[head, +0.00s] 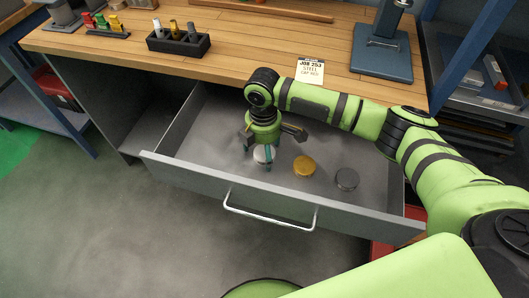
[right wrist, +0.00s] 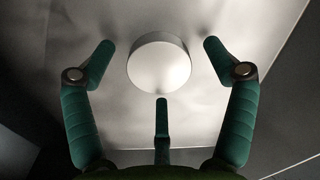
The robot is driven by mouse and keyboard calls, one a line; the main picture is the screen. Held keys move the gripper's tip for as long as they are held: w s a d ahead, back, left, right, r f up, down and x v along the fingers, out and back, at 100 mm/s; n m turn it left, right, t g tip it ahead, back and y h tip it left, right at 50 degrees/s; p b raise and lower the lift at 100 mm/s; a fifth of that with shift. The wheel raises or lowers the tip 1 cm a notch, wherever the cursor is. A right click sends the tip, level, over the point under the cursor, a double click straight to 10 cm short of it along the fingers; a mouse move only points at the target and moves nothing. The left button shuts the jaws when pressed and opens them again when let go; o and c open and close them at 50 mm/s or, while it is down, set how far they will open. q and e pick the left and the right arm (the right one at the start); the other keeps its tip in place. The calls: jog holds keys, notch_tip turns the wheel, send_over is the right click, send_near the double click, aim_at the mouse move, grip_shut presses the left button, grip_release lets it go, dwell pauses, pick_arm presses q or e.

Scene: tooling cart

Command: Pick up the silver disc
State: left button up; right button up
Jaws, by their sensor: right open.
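The silver disc (head: 261,155) lies on the floor of the open drawer, left of the gold disc, partly hidden by my right gripper. In the right wrist view the silver disc (right wrist: 159,63) is round and pale, ahead of the palm and between the spread fingers. My right gripper (head: 268,148) points down into the drawer above the disc. Its green fingers are open, with visible gaps between them and the disc in the wrist view. It holds nothing. My left gripper is not in view.
A gold disc (head: 304,165) and a dark grey disc (head: 347,179) lie to the right in the drawer (head: 185,178). The drawer front has a metal handle (head: 270,222). The wooden worktop (head: 235,58) overhangs the drawer's back. A job card (head: 310,70) lies on it.

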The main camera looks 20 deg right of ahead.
jog(key=c, duration=1.4)
jog(key=shift+o, duration=0.2)
